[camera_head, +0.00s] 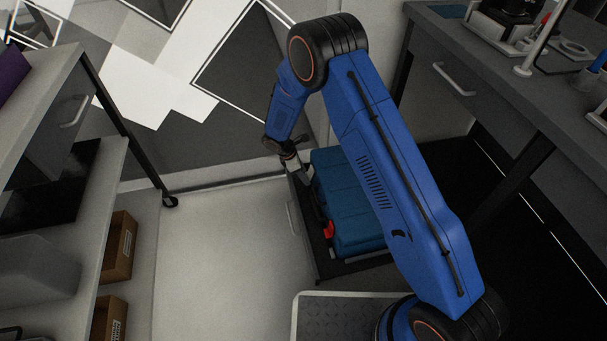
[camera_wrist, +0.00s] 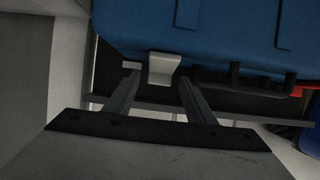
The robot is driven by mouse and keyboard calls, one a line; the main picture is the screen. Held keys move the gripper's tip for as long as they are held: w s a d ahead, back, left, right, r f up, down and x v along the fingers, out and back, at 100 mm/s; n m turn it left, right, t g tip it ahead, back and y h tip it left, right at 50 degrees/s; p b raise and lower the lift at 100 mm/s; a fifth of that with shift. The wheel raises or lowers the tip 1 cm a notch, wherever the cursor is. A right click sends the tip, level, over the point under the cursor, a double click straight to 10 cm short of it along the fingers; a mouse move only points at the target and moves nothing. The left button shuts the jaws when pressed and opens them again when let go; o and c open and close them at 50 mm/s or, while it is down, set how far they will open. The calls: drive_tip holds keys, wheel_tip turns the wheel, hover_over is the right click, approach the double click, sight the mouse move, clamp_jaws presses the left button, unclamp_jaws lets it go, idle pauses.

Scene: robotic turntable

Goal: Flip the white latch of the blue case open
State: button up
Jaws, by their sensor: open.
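The blue case (camera_head: 345,205) stands on a dark, low platform between the two benches. In the wrist view the case (camera_wrist: 150,25) fills the top, and its white latch (camera_wrist: 163,68) hangs at its lower edge. My gripper (camera_wrist: 159,80) is open, with one finger on each side of the latch and the tips near its level. I cannot tell whether a finger touches it. In the head view my gripper (camera_head: 297,170) is at the left side of the case, and the latch is hidden there.
A red part (camera_head: 328,230) shows at the case's left side, with a dark handle near it in the wrist view (camera_wrist: 235,80). A grey workbench (camera_head: 455,75) stands to the right, and shelves with cardboard boxes (camera_head: 119,247) to the left. The pale floor (camera_head: 225,240) between is clear.

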drive_tip(key=c, duration=1)
drive_tip(key=shift+c, duration=0.2)
drive_tip(key=shift+r+g+y, duration=0.55)
drive_tip(key=shift+r+y, duration=0.15)
drive_tip(key=shift+y, duration=1.2)
drive_tip(key=shift+r+g+y, duration=0.5)
drive_tip(key=shift+r+y, duration=0.2)
drive_tip(key=shift+y, duration=1.2)
drive_tip(key=shift+r+g+y, duration=0.55)
drive_tip(key=shift+r+y, duration=0.15)
drive_tip(key=shift+y, duration=1.2)
